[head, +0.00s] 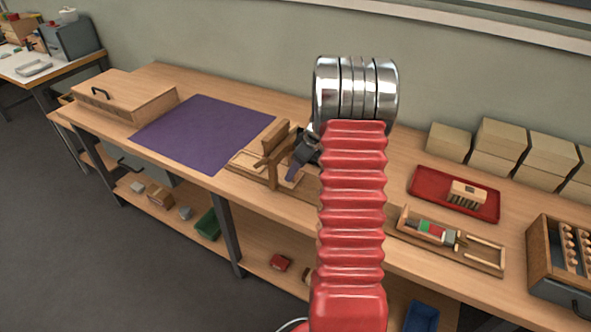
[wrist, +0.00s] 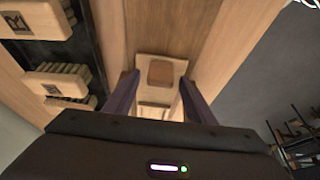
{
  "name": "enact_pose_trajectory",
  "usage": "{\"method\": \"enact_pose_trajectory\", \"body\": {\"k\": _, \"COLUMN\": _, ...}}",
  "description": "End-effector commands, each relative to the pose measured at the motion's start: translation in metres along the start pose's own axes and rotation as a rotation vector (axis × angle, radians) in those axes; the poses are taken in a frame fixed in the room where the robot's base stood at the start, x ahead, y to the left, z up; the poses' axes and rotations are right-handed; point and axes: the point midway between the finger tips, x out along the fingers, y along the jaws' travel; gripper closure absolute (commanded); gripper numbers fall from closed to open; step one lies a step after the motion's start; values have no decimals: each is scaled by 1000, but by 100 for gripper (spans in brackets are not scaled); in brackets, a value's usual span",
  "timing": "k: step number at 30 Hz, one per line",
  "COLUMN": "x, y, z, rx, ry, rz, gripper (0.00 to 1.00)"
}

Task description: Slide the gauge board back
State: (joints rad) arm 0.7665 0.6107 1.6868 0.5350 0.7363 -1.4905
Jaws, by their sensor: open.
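A wooden fixture (head: 273,177) with a flat base and an upright piece stands on the bench, right of the purple mat. My gripper (head: 296,166) is at its right side, partly hidden by my arm. In the wrist view my gripper (wrist: 158,88) has its two purple fingers apart. Between them shows a pale wooden board (wrist: 146,68) with a darker square patch, perhaps the gauge board. I cannot tell whether the fingers touch it. Nothing is clearly held.
The purple mat (head: 207,130) lies left, beside a wooden box (head: 125,98) with a handle. A red tray (head: 425,188) with a brush, a wooden holder (head: 480,264) and stacked blocks (head: 500,138) are right. Brush blocks (wrist: 58,84) lie left in the wrist view.

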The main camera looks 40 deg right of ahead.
Motion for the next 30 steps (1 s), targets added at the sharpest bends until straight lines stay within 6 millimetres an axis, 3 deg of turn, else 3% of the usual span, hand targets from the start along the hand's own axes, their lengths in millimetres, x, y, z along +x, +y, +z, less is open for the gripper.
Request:
{"method": "enact_pose_trajectory", "body": {"k": 12, "x": 8, "y": 0, "z": 0, "rx": 1, "ry": 1, "rz": 1, "gripper": 50}}
{"method": "enact_pose_trajectory", "body": {"k": 30, "x": 8, "y": 0, "z": 0, "rx": 0, "ry": 1, "rz": 1, "gripper": 92}}
